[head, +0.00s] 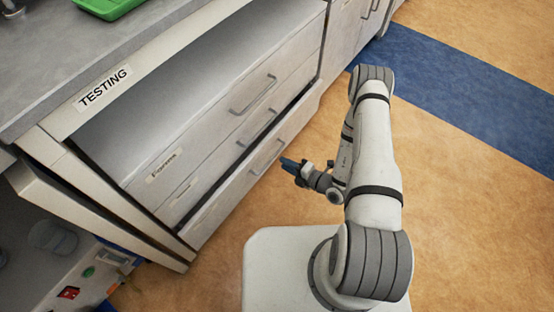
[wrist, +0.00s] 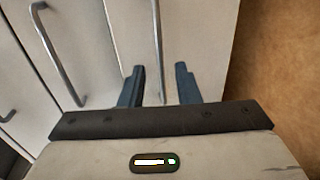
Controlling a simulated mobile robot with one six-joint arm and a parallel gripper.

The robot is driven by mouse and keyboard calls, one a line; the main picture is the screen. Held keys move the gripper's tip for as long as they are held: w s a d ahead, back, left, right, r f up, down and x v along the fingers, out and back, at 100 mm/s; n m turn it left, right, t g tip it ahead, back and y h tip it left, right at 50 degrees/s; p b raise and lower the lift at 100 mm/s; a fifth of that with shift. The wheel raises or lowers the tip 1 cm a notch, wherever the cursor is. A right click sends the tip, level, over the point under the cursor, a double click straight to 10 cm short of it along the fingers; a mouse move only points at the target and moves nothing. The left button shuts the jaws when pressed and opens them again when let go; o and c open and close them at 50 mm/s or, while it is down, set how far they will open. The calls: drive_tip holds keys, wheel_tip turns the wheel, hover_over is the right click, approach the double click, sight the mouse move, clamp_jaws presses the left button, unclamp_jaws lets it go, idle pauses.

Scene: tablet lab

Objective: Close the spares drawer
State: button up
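A stack of grey drawers stands under the counter in the head view. The bottom drawer (head: 215,212) sits forward of the one above, with a dark gap along its top edge. Its bar handle (head: 266,157) also shows in the wrist view (wrist: 157,45). The upper drawer's label (head: 164,165) is too blurred to read surely, so I cannot tell which drawer is the spares drawer. My gripper (head: 287,162) is in front of the bottom drawer. In the wrist view its dark fingers (wrist: 158,85) are apart, with the handle lined up between them. Contact cannot be told.
The counter (head: 45,70) carries a TESTING sign (head: 103,88) and a green tray (head: 105,5). An open compartment with small items (head: 68,292) is at lower left. Orange floor (head: 480,200) with a blue stripe (head: 460,80) is clear to the right.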

drive_tip(key=shift+b+x, duration=0.65)
drive_tip(key=shift+x, duration=2.05)
drive_tip(key=shift+r, duration=0.1)
drive_tip(key=shift+c, duration=0.2)
clamp_jaws()
